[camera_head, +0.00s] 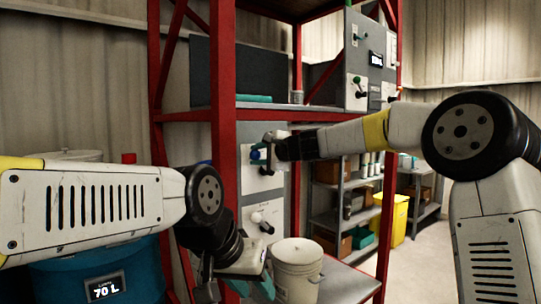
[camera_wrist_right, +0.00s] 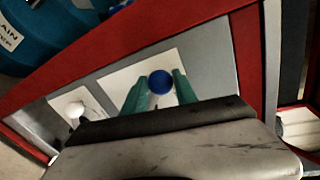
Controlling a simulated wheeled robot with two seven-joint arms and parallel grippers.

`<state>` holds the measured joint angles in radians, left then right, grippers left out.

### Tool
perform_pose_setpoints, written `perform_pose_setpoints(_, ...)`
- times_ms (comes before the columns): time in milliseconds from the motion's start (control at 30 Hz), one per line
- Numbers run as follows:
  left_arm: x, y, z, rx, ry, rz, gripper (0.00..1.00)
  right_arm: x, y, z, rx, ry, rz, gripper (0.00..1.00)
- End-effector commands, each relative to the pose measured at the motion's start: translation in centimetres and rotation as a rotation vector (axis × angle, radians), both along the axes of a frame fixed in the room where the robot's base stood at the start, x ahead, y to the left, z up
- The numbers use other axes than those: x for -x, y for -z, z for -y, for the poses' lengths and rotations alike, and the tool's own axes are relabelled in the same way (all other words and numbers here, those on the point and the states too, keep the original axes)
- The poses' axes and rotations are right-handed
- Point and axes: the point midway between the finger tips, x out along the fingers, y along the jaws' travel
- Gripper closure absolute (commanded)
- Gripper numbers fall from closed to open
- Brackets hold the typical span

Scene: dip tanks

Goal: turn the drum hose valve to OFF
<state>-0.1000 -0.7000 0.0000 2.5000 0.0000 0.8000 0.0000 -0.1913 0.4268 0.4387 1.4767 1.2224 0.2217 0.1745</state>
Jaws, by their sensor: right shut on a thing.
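A valve with a blue knob (camera_head: 255,153) is on a white plate on the grey panel inside the red rack. My right gripper (camera_head: 264,158) reaches it from the right. In the right wrist view, its two teal fingers (camera_wrist_right: 159,88) stand on either side of the blue knob (camera_wrist_right: 160,81), shut on it. No OFF mark is readable. A second valve with a white knob (camera_head: 257,217) is on a plate below. The blue drum (camera_head: 60,275) is at lower left, its display reading 70 L. My left gripper (camera_head: 254,288) is low, near the white bucket; its opening is unclear.
The red rack post (camera_head: 223,120) stands just left of the valve. A white bucket (camera_head: 297,268) stands on the lower shelf. A panel with more handles (camera_head: 358,85) is above right. Grey shelving and a yellow bin (camera_head: 393,220) are behind; floor at right is clear.

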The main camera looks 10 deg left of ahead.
Motion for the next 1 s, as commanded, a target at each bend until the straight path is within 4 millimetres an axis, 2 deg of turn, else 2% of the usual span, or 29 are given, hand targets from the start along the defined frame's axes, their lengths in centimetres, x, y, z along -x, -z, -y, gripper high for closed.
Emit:
perform_pose_setpoints(400, 0.0, 0.0, 0.0, 0.000, 0.000, 0.000, 0.64, 0.0, 0.3, -0.1, 0.008, -0.002, 0.004, 1.00)
perform_pose_setpoints(433, 0.0, 0.0, 0.0, 0.000, 0.000, 0.000, 0.64, 0.0, 0.3, -0.1, 0.008, -0.002, 0.004, 0.62)
perform_pose_setpoints(500, 0.0, 0.0, 0.0, 0.000, 0.000, 0.000, 0.64, 0.0, 0.3, -0.1, 0.008, -0.002, 0.004, 0.48)
perform_pose_setpoints(533, 0.0, 0.0, 0.0, 0.000, 0.000, 0.000, 0.64, 0.0, 0.2, -0.1, 0.007, -0.002, 0.004, 0.45)
perform_pose_setpoints(833, 0.0, 0.0, 0.0, 0.000, 0.000, 0.000, 0.64, 0.0, 0.1, 0.0, 0.005, -0.001, 0.005, 0.45)
perform_pose_setpoints(1000, 0.0, 0.0, 0.0, 0.000, 0.000, 0.000, 0.64, 1.0, -0.3, 1.5, 0.005, 0.002, 0.006, 0.45)
